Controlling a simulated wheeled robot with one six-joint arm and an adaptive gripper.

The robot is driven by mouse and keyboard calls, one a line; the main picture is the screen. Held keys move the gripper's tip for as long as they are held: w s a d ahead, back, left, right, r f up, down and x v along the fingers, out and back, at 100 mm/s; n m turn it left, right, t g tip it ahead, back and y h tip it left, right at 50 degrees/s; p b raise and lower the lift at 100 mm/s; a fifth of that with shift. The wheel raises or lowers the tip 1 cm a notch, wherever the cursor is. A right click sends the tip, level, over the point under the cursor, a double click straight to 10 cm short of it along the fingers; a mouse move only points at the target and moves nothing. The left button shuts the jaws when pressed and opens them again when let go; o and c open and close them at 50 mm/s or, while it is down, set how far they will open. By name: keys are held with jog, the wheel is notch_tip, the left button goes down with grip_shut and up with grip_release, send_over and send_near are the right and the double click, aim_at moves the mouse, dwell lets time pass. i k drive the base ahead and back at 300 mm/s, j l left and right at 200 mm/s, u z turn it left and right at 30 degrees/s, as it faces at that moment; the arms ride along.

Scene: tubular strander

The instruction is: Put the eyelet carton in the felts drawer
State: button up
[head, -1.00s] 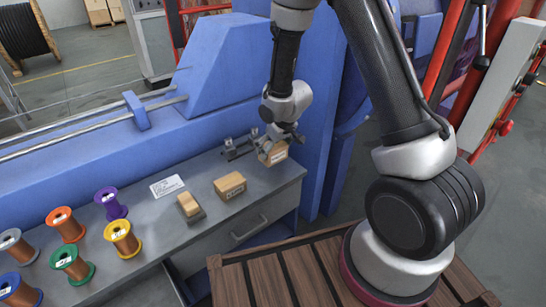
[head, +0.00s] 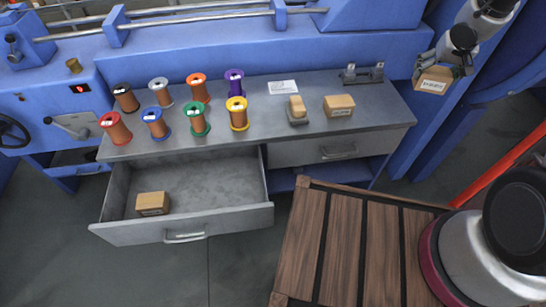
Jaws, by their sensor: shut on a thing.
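My gripper (head: 447,69) is at the upper right, shut on a small tan carton (head: 433,80) with a white label, held in the air beyond the bench's right end. The label's print is too small to read surely; this held box appears to be the eyelet carton. The left drawer (head: 182,231) under the bench is pulled open. A similar tan carton (head: 152,203) lies inside it at the front left, and the rest of its floor is bare. The right drawer (head: 338,150) is shut. I see no readable drawer names.
Several coloured wire spools (head: 197,118) stand on the grey bench's (head: 256,144) left half. Another carton (head: 339,105), a block on a dark base (head: 297,110), a white card (head: 283,87) and a metal fixture (head: 362,74) occupy its right half. A slatted wooden platform (head: 338,240) lies in front.

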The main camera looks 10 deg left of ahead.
aim_at(221, 206)
jog(key=k+u, duration=0.2)
jog(key=u, duration=0.3)
jog(key=k+j+u, duration=0.1)
jog(key=u, duration=0.4)
jog(key=l+u, duration=0.95)
